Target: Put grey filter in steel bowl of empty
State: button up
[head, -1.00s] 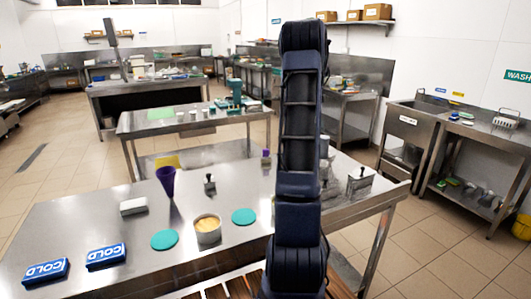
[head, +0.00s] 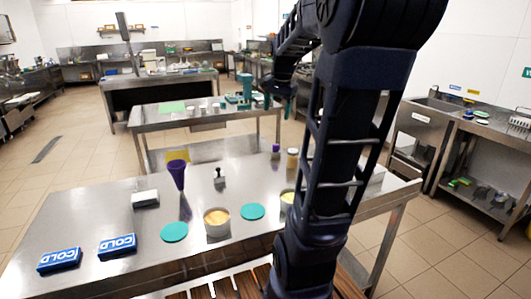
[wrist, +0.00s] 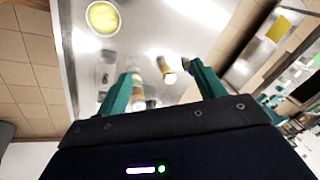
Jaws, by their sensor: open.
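I cannot make out a grey filter for certain. A steel bowl (head: 217,230) with pale yellow contents stands on the front steel table (head: 100,215) between two teal discs (head: 174,232) (head: 252,212). A second bowl (head: 286,203) with yellow contents is partly hidden behind my arm. A bowl with yellow contents also shows at the top left of the wrist view (wrist: 102,18). My gripper (wrist: 160,68) is open, its teal fingers spread above the table, with nothing held. Small jars (wrist: 167,70) show beyond and between the fingers.
Two blue COLD packs (head: 117,246) (head: 59,260), a white block (head: 145,198), a purple cup (head: 177,174) and a small black-handled tool (head: 219,175) stand on the front table. Small jars (head: 292,158) stand at its back edge. Another steel table (head: 160,120) is behind.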

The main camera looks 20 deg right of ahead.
jog(key=s+a+f+n, duration=0.3)
jog(key=s+a+n, duration=0.2)
jog(key=s, duration=0.3)
jog(key=s+a+f+n+t, duration=0.1)
jog(key=s+a+f+n, duration=0.3)
jog(key=s, duration=0.5)
jog(key=a+n, duration=0.2)
jog(key=shift+s+a+t, duration=0.25)
jog(key=shift+a+t, duration=0.05)
jog(key=shift+a, duration=0.1)
